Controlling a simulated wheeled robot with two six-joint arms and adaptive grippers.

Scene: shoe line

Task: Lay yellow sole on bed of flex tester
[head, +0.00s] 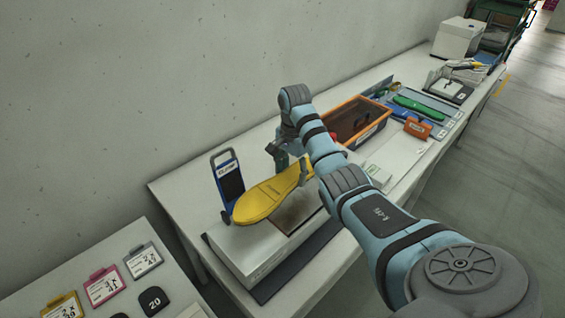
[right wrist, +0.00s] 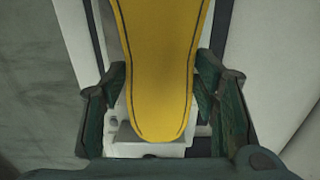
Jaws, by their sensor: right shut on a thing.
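The yellow sole (head: 268,197) is held above the white flex tester (head: 250,252), tilted over its brown bed plate (head: 298,216). One end reaches toward the upright blue panel (head: 228,182) at the tester's left end. My right gripper (head: 285,160) is shut on the sole near its right end. In the right wrist view the sole (right wrist: 158,70) runs between the two dark fingers of my right gripper (right wrist: 161,90), one along each edge. Part of the bed is hidden under the sole, so I cannot tell whether they touch. My left gripper is out of view.
An orange-rimmed bin (head: 358,122) stands behind my right arm. Several tools lie further back, near a white box (head: 459,39). A separate table (head: 75,275) at lower left holds coloured cards.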

